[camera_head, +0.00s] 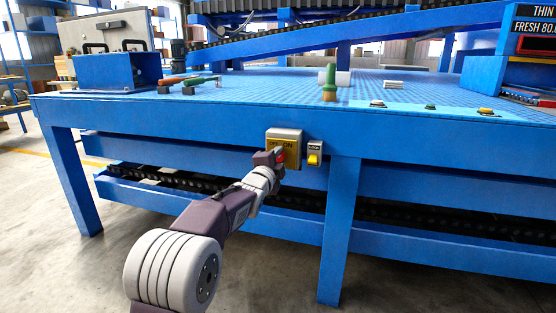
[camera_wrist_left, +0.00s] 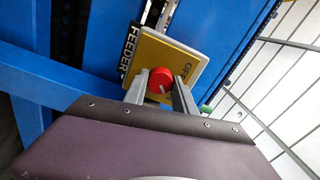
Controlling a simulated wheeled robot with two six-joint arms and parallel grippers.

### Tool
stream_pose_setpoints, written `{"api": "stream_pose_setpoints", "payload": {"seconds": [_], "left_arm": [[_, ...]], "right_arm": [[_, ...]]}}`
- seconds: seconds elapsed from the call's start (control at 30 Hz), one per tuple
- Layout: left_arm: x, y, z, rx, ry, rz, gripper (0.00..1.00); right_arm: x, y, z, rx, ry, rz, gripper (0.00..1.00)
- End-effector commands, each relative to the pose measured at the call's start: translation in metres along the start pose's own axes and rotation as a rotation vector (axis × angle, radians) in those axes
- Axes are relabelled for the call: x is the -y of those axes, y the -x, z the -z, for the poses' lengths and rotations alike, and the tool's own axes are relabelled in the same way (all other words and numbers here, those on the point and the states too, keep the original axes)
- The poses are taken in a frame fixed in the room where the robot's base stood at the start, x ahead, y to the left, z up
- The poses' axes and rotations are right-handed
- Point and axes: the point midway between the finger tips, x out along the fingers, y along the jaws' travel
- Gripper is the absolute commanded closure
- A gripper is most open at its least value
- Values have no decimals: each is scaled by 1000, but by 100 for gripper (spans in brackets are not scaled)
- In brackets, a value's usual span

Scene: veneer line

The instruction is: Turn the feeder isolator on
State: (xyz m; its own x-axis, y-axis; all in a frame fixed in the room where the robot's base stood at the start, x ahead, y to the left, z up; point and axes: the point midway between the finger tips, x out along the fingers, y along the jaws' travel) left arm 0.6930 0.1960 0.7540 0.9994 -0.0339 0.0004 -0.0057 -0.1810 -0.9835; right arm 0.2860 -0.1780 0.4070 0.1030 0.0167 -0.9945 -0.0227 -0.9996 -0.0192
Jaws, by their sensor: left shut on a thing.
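The feeder isolator (camera_head: 289,138) is a yellow plate with a red rotary knob on the front rail of the blue table. In the left wrist view the plate (camera_wrist_left: 190,62) shows the words FEEDER and OFF, and the red knob (camera_wrist_left: 160,84) has a pale line across it. My left gripper (camera_head: 279,157) is at the knob. In the left wrist view its two fingers (camera_wrist_left: 161,88) stand on either side of the knob, shut on it. The fingers and wrist hide part of the plate in the head view. My right gripper is not in view.
A small yellow switch (camera_head: 315,158) labelled LOCK sits just right of the isolator. The blue table (camera_head: 430,127) has a leg (camera_head: 340,230) below it.

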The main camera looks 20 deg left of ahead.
Motion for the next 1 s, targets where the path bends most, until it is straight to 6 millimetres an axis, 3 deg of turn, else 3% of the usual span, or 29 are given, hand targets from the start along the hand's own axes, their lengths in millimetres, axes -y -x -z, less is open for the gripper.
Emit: {"api": "stream_pose_setpoints", "payload": {"seconds": [0.03, 0.07, 0.1, 0.13, 0.53, 1.0], "left_arm": [[-2, 0, 0, 0, -3, -4, 100], [-2, 0, 0, 0, -3, -4, 60], [-2, 0, 0, 0, -3, -3, 48], [-1, 0, 0, 0, -3, -3, 46], [0, 7, 0, 0, -1, -2, 46], [1, 83, 0, 1, -2, -3, 46]], "right_arm": [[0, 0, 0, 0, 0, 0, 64], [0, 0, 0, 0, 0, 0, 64], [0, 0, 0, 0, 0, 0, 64], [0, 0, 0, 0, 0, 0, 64], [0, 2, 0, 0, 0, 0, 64], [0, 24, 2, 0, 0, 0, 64]]}}
